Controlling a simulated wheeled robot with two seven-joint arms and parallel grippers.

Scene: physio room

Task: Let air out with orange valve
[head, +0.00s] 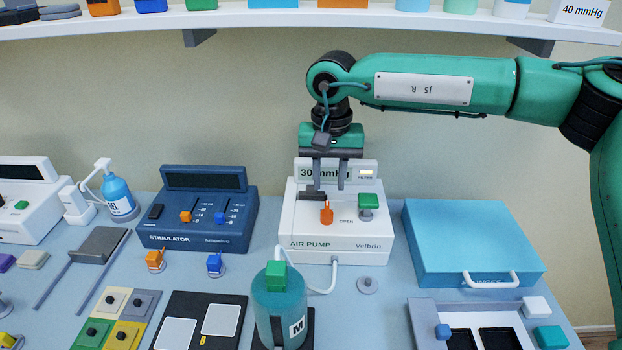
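The white air pump (312,243) stands at the back of the table, labelled AIR PUMP. Its display (308,173) reads 30 mmHg. The orange valve (327,214) sits on its sloped top beside the word OPEN, with a green button (368,201) to its right. My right gripper (329,185) points down over the pump, above the valve and apart from it. Its two fingers are spread with nothing seen between them. A dark bar (311,196) lies by the left finger; I cannot tell whether it belongs to the pump. My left gripper is not in view.
A white hose (331,282) runs from the pump to a teal cylinder (279,305) marked M. A blue stimulator (197,235) stands left, a blue case (470,240) right. A shelf (300,17) with a 40 mmHg card (582,11) hangs above.

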